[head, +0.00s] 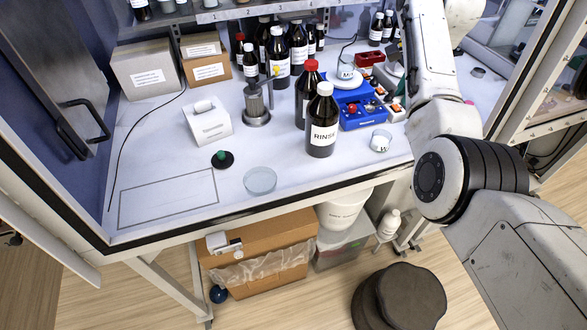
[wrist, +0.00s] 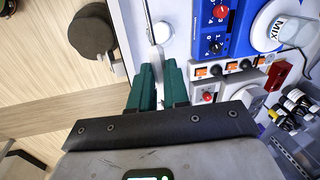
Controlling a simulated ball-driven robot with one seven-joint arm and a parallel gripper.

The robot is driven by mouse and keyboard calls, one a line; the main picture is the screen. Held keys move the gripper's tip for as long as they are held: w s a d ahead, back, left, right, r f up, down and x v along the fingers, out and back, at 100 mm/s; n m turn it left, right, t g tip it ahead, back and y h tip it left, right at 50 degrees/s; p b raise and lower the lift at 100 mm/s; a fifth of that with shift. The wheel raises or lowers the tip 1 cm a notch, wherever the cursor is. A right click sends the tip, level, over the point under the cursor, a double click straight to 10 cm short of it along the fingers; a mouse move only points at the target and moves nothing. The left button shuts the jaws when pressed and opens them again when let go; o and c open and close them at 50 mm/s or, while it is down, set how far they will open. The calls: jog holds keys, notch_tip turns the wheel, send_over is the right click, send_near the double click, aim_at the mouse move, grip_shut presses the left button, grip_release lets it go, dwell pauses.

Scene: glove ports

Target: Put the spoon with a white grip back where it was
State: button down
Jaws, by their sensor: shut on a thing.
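My gripper (wrist: 158,70) shows in the wrist view with its two green fingers close together. It is shut on the spoon with a white grip (wrist: 149,22). The spoon's thin shaft points up in the picture, away from the fingers, and its grip is largely hidden between them. The spoon is over the white bench (wrist: 180,10) near its front edge, left of the blue stirrer (wrist: 228,35). In the head view my arm hides the gripper, and I cannot make out the spoon there.
The blue stirrer (head: 357,112) carries a beaker marked MIX (head: 346,72). A small dish (head: 380,141) stands in front of it. The RINSE bottle (head: 322,125) and a red-capped bottle (head: 309,82) stand left.

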jog(key=s+a+f+n+g, duration=0.1)
jog(key=s+a+f+n, duration=0.3)
jog(key=s+f, duration=0.7)
jog(key=s+a+f+n+g+y, duration=0.1)
jog(key=s+a+f+n, duration=0.3)
jog(key=s+f+n, duration=0.5)
jog(key=s+f, duration=0.2)
jog(key=s, duration=0.2)
jog(key=shift+s+a+n, duration=0.15)
jog(key=shift+s+n, duration=0.05)
jog(key=shift+n, duration=0.1)
jog(key=shift+s+f, duration=0.1)
jog(key=shift+f, duration=0.05)
